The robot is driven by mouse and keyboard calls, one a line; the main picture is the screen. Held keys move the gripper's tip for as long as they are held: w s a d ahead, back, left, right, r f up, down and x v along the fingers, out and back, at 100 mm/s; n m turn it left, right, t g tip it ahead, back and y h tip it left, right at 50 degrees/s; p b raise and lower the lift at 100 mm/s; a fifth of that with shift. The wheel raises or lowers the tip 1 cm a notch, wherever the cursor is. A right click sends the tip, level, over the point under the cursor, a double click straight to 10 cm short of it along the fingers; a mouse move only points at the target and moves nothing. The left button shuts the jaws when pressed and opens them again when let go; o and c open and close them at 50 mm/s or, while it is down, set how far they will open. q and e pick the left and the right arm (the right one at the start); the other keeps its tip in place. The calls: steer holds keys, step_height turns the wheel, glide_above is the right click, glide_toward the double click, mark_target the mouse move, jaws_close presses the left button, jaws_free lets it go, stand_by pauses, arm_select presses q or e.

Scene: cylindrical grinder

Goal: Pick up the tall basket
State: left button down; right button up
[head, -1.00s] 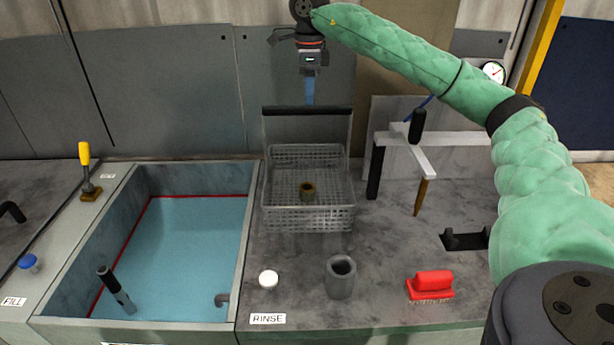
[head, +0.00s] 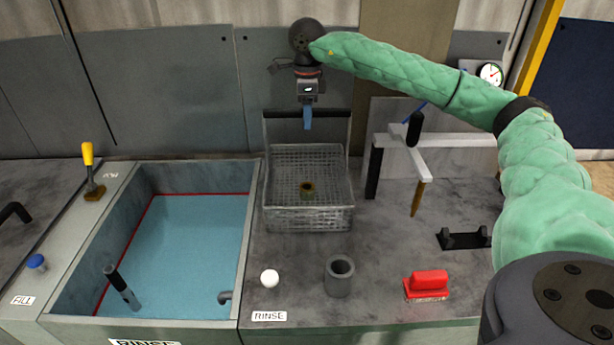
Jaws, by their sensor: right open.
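The tall basket (head: 308,218) is a wire mesh basket on the grey counter, right of the blue-filled basin. A tall handle with a dark top bar (head: 278,114) rises at its back. A small brownish ring-shaped part (head: 307,188) sits inside it. My right gripper (head: 308,120) hangs fingers-down at the handle's top bar, with its blue fingertips overlapping the bar in the picture. It is open; I cannot tell whether the fingers straddle or touch the bar. My left gripper is not in view.
The rinse basin (head: 175,250) lies left of the basket. A grey cup (head: 340,278), a white knob (head: 269,278) and a red brush (head: 428,285) are in front. A white-armed stand (head: 430,141) is to the right, and panels are behind.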

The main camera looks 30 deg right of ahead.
jaws_close()
steer(key=shift+r, duration=0.1)
stand_by(1.2)
